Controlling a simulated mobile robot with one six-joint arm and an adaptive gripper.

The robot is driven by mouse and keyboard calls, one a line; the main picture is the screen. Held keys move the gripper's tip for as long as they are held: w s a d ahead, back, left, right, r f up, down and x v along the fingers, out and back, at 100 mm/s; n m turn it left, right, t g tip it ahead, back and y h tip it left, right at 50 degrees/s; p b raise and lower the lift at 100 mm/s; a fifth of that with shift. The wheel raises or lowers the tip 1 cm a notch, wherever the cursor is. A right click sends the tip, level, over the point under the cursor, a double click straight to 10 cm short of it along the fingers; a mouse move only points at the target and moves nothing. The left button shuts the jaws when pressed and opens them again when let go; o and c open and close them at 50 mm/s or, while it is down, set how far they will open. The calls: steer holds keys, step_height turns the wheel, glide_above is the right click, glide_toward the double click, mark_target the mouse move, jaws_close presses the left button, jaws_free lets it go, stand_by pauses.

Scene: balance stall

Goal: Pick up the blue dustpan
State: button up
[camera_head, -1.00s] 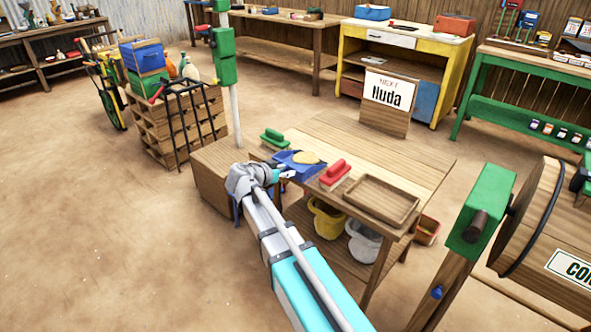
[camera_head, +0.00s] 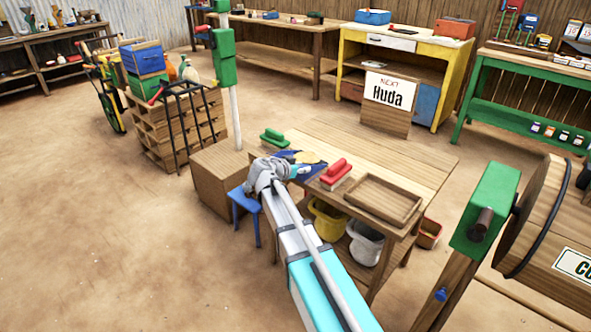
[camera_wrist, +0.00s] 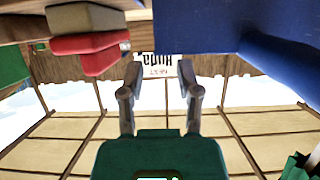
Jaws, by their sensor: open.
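The blue dustpan (camera_head: 314,168) lies on the wooden table between the green brush and the red brush, with a tan-yellow heap or pad (camera_head: 305,157) on it. My gripper (camera_head: 297,171) is at the dustpan's near side and hides part of it, including its handle. The wrist view is upside down. There the dustpan (camera_wrist: 195,25) fills the top, with a thick blue part, likely its handle (camera_wrist: 283,62), at the right. My open gripper (camera_wrist: 158,78) has its two fingers apart, with nothing between them. I cannot tell whether it touches the dustpan.
The red brush (camera_head: 336,171) lies right of the dustpan and the green brush (camera_head: 273,138) left. A wooden tray (camera_head: 384,209) sits at the table's right. A blue stool (camera_head: 244,205), a wooden box (camera_head: 215,172) and a post (camera_head: 234,110) stand to the left. Buckets (camera_head: 365,242) are below.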

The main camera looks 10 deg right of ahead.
steer(key=shift+w+d, duration=0.1)
steer(key=shift+d, duration=0.05)
steer(key=shift+b+x, duration=1.1)
steer(key=shift+x, duration=1.5)
steer(key=shift+f, duration=0.1)
jaws_close()
